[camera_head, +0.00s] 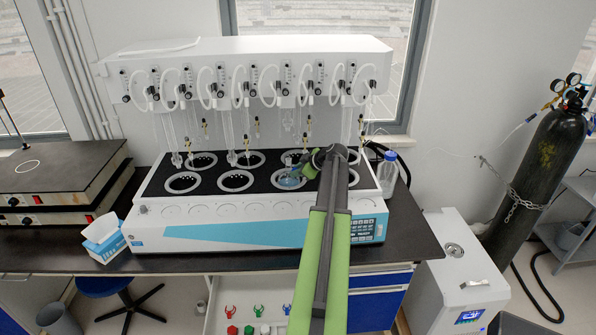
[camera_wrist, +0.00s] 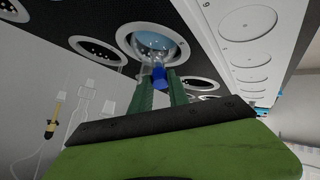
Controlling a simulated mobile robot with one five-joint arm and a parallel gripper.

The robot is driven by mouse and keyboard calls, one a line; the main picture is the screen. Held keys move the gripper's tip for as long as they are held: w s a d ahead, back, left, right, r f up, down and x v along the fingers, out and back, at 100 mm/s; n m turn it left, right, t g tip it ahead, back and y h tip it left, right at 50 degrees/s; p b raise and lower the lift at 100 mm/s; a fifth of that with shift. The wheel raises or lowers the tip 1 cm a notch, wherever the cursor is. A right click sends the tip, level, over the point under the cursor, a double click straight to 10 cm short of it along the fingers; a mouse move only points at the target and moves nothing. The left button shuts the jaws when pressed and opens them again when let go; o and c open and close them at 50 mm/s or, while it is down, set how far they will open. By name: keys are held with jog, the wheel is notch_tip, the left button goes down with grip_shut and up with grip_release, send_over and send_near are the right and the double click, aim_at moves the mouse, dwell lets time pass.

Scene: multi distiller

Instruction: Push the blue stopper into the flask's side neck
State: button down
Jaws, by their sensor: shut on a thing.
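The clear flask (camera_head: 290,180) with pale blue liquid sits in a front-row round opening of the distiller. In the wrist view the flask (camera_wrist: 150,44) shows in its ring beyond my fingertips. My gripper (camera_wrist: 160,84) is shut on the blue stopper (camera_wrist: 159,77), which lies between the two green fingertips, close against the flask's glass. I cannot tell whether the stopper is inside the side neck or just at its mouth. In the head view my gripper (camera_head: 304,166) is beside the flask's upper right, and the stopper is too small to make out.
The white distiller (camera_head: 250,68) has several empty openings around the flask and glass tubes hanging above the back row. A blue-capped bottle (camera_head: 388,172) stands at the deck's right end. A tissue box (camera_head: 104,238) is at the front left. A gas cylinder (camera_head: 535,165) stands far right.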

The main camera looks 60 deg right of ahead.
jog(key=c, duration=1.2)
grip_release()
jog(key=shift+r, duration=0.1)
jog(key=p+v, duration=1.1)
jog(key=v, duration=0.6)
jog(key=shift+s+a+r, duration=0.1)
jog(key=shift+a, duration=0.05)
